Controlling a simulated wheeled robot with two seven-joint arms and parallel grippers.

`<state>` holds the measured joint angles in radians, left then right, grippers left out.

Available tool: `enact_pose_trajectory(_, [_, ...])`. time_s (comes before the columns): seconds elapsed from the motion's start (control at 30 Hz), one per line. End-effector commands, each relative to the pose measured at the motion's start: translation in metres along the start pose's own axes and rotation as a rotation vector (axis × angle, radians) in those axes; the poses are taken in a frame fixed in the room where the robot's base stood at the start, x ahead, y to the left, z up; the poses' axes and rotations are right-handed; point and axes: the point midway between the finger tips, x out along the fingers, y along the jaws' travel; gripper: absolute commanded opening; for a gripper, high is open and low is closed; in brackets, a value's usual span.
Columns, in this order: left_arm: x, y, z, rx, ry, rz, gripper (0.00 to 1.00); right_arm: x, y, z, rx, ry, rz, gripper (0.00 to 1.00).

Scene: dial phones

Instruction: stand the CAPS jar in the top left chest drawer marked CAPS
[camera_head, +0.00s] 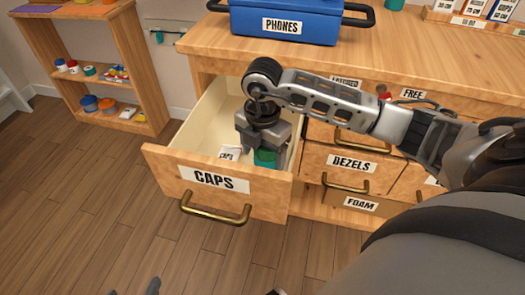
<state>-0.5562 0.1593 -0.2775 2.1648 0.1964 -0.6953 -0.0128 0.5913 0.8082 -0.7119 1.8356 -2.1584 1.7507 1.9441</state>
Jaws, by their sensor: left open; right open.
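The top left drawer marked CAPS (214,180) is pulled open, showing its pale inside. A green jar (265,158) is inside it, toward the front right corner; its lower part is hidden by the drawer front. My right gripper (264,147) reaches down into the drawer, its fingers open around the jar's upper part. I cannot tell whether they touch it. A small white piece with CAPS lettering (230,153) shows left of the jar; whether it belongs to the jar is unclear. Dark tips of my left gripper (151,287) show at the bottom edge, open, away from the chest.
A blue PHONES case (285,22) stands on the chest top (400,45). The BEZELS drawer (350,165) and other drawers to the right are shut. A low shelf (100,60) with small pots stands at left. The floor before the chest is clear.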

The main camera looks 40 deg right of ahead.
Motion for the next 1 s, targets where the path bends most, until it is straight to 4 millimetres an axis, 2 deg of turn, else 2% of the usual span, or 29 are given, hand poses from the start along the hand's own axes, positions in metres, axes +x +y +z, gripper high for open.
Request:
enact_pose_trajectory(0.17, [-0.005, 0.001, -0.005, 0.004, 0.002, -0.004, 0.76, -0.02, 0.001, 0.001, 0.001, -0.001, 0.003, 0.74])
enact_pose_trajectory(0.4, [-0.021, 0.002, -0.018, 0.006, 0.035, -0.019, 0.76, -0.072, 0.001, 0.0, 0.0, -0.002, 0.005, 0.74])
enact_pose_trajectory(0.6, [-0.033, -0.001, -0.029, 0.011, 0.067, -0.037, 0.76, -0.108, 0.001, 0.0, 0.0, -0.001, 0.003, 0.74])
enact_pose_trajectory(0.8, [-0.038, -0.002, -0.035, 0.01, 0.089, -0.045, 0.76, -0.122, 0.0, 0.0, 0.0, 0.0, 0.0, 0.74])
enact_pose_trajectory(1.0, [-0.038, -0.001, -0.033, 0.004, 0.084, -0.045, 0.76, -0.123, 0.0, 0.0, 0.0, 0.0, 0.0, 0.74])
